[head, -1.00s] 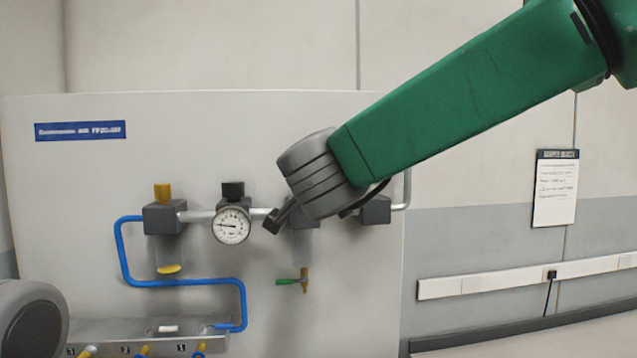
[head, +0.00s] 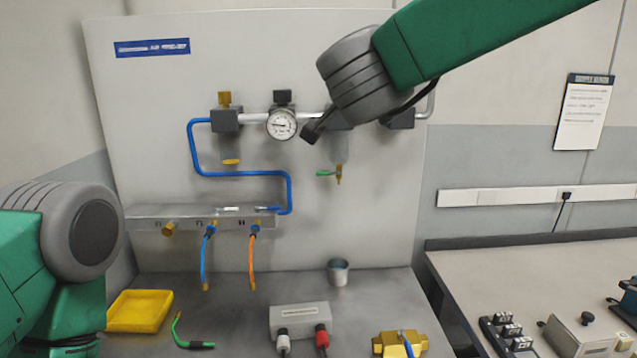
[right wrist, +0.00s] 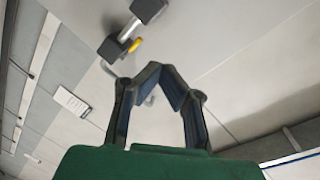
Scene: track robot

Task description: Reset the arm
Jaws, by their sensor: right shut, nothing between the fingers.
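My right arm (head: 460,45) comes in from the upper right in the head view, green with a grey rounded end (head: 355,82). This end lies in front of the wall panel's pipework and hides part of it. In the right wrist view my right gripper (right wrist: 162,72) shows as two dark fingers bent together, shut and empty. My left arm (head: 50,255) shows at the lower left as a green link and a grey round joint. My left gripper is out of the picture.
The panel carries a gauge (head: 282,125), blue tube (head: 240,173) and grey manifold (head: 145,219). On the bench are a yellow tray (head: 139,311), metal cup (head: 338,271), grey box (head: 299,318) and brass fitting (head: 388,345). A side table (head: 500,275) stands right.

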